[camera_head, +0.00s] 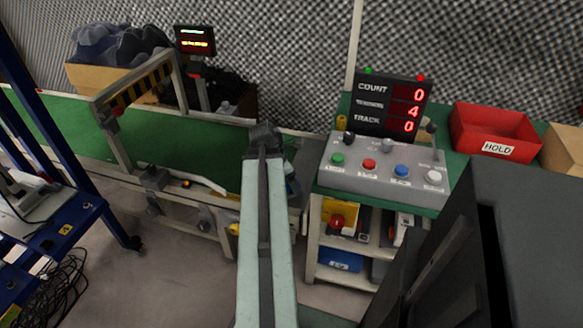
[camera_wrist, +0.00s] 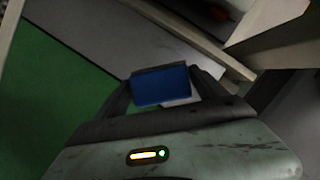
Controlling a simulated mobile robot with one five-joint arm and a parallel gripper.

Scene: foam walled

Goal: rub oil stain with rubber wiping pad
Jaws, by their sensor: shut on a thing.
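My gripper (camera_wrist: 161,82) is shut on a blue block-like piece, which I take to be the rubber wiping pad (camera_wrist: 160,88). The pad sits between the two dark fingers, with a darker strip along its far edge. A small pale patch shows just below the pad; I cannot tell what it is. I cannot tell whether the pad touches any surface. In the head view my arm reaches forward between the conveyor and the control console, and its own links mostly hide the gripper. I cannot make out an oil stain in either view.
A green conveyor belt (camera_head: 165,145) with pale rails lies to the left, under a striped gate (camera_head: 135,88). The control console (camera_head: 383,172) stands right of my arm, with a red HOLD bin (camera_head: 493,128) beyond it. A blue cart (camera_head: 75,222) and cables (camera_head: 55,278) are at far left.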

